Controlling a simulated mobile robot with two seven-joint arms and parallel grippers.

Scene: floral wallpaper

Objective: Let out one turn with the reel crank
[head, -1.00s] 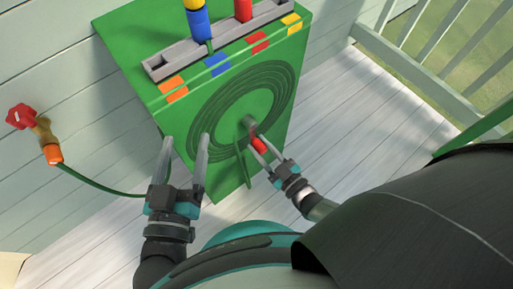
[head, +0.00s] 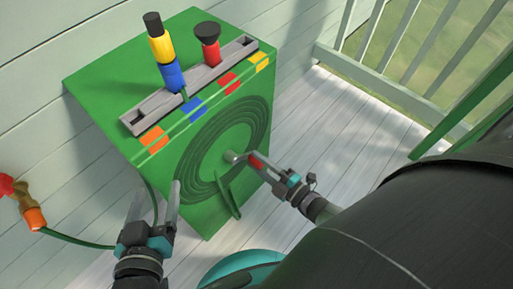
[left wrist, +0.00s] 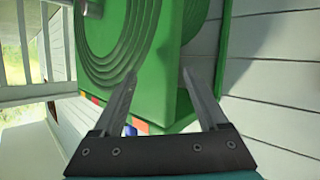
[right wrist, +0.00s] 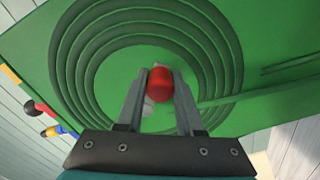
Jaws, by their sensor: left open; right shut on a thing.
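The reel is a green box (head: 105,85) with a dark green hose coil (head: 195,150) on its front face. The crank's grey hub (head: 232,156) sits at the coil's middle, with a red grip (head: 255,161) to its right. My right gripper (head: 258,163) is shut on the red grip; the right wrist view shows the red grip (right wrist: 160,84) between the fingertips. My left gripper (head: 155,195) is open and empty before the box's lower left front. In the left wrist view its open fingers (left wrist: 159,78) have nothing between them.
A grey rack (head: 190,85) on the box holds a blue-and-yellow nozzle (head: 165,60) and a red-and-black one (head: 209,48). A green hose (head: 75,240) runs left to a tap with an orange connector (head: 34,218). Railing (head: 375,80) stands right; the deck (head: 330,130) there is clear.

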